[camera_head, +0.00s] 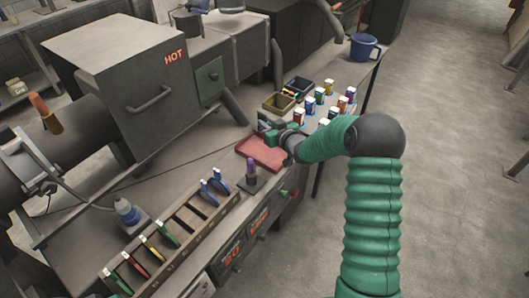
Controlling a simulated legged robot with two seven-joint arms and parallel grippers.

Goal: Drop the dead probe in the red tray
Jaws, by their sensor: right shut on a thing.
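The red tray (264,152) lies flat on the bench near the middle of the view, and the part of it that shows looks empty. My right gripper (268,131), at the end of the green sleeved arm, is over the tray's far right side. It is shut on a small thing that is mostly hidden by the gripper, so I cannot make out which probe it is. A long rack (190,221) at the front left holds several coloured probes, with empty slots in its middle. My left gripper is not in view.
A grey furnace box marked HOT (135,75) stands at the left. A purple-topped piece (251,170) stands just in front of the tray.

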